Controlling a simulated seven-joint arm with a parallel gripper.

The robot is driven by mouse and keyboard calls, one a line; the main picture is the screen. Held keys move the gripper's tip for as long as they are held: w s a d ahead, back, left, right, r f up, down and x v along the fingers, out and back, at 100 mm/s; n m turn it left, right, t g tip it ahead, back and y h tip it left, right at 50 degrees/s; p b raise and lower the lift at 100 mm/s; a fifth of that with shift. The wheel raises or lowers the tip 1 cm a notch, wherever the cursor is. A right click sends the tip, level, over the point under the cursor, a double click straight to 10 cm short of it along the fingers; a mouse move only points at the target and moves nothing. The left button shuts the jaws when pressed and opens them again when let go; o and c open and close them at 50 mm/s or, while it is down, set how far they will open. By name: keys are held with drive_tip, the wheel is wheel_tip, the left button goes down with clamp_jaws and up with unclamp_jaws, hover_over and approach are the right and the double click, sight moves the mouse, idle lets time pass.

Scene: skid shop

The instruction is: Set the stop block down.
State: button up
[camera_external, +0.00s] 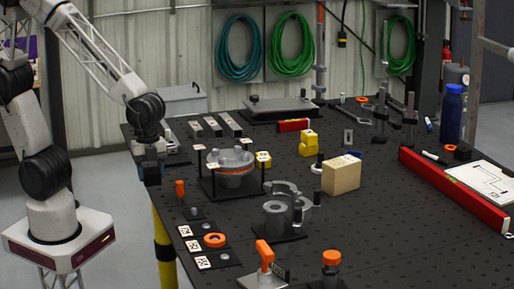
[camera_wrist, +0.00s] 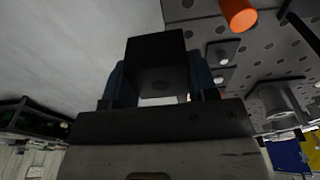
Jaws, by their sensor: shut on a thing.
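My gripper (camera_wrist: 157,85) is shut on a dark, square-ended block, the stop block (camera_wrist: 157,60). Its fingers press on the block's left and right sides in the wrist view. In the external view my gripper (camera_external: 151,163) hangs at the left edge of the black perforated table (camera_external: 400,240), with the dark block (camera_external: 152,176) at its lower end. In the wrist view pale floor lies to the block's left and the perforated tabletop (camera_wrist: 215,35) to its right. I see no contact between block and table; the exact height is unclear.
An orange cylinder (camera_external: 180,188) stands near the table's left edge, also in the wrist view (camera_wrist: 240,14). A round metal fixture with posts (camera_external: 231,160) stands to the right. Small plates with numbered cards (camera_external: 193,246) line the near left edge. Grey bars (camera_external: 214,125) lie behind.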

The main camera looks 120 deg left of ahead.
hover_over(195, 209)
drive_tip(key=shift+s+a+f, duration=0.2)
drive_tip(key=shift+f, duration=0.4)
idle(0.4)
drive_tip(key=shift+f, duration=1.8)
drive_tip(key=shift+f, duration=0.15)
drive_tip(key=o, duration=1.2)
drive_tip(key=r, duration=0.8)
drive_tip(key=s+a+r, duration=0.1)
drive_tip(key=r, duration=0.3)
drive_tip(key=shift+s+r, duration=0.1)
